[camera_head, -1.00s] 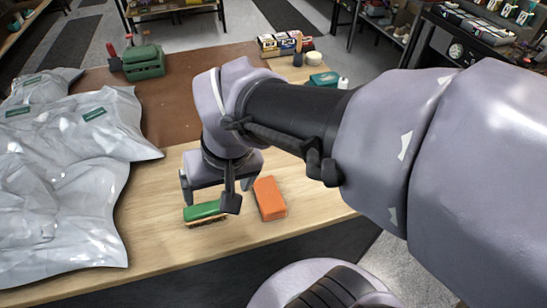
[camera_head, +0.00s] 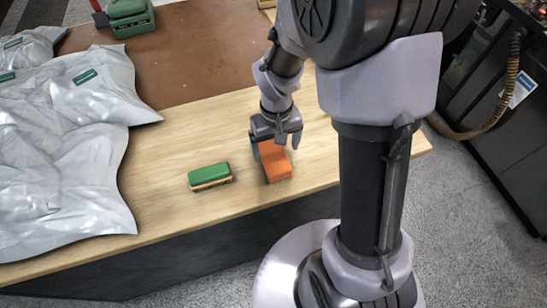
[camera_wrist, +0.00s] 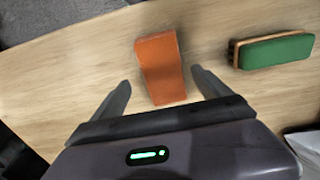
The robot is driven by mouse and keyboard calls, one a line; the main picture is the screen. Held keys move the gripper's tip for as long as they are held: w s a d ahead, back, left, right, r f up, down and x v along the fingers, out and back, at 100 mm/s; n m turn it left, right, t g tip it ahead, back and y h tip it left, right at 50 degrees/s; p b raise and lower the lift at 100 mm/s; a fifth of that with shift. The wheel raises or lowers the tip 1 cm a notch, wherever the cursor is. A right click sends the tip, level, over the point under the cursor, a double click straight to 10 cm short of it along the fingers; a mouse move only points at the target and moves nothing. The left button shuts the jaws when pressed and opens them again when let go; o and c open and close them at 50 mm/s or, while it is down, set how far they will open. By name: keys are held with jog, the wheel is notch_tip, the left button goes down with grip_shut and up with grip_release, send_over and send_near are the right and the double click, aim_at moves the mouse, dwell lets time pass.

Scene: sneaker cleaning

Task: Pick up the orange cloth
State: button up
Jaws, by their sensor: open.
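The orange cloth (camera_head: 277,169) is a folded block lying on the wooden table near its front edge. In the wrist view the orange cloth (camera_wrist: 161,68) lies between and slightly beyond my two fingertips. My gripper (camera_head: 276,145) points down over the far end of the cloth. In the wrist view my gripper (camera_wrist: 160,82) is open, with one finger on each side of the cloth and clear space between. Nothing is held. The head view partly hides the cloth's far end behind my gripper.
A green-topped brush (camera_head: 209,175) lies left of the cloth; it also shows in the wrist view (camera_wrist: 275,50). Grey plastic bags (camera_head: 65,150) cover the table's left side. A green box (camera_head: 130,17) stands at the back on a brown mat (camera_head: 190,60).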

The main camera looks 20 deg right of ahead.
aim_at(274, 156)
jog(key=f, duration=0.1)
jog(key=f+b, duration=0.1)
jog(key=f, duration=0.1)
jog(key=f+b, duration=0.1)
jog(key=f, duration=0.1)
jog(key=shift+w+a, duration=0.1)
jog(key=shift+a, duration=0.15)
jog(key=shift+r, duration=0.2)
jog(key=c, duration=1.6)
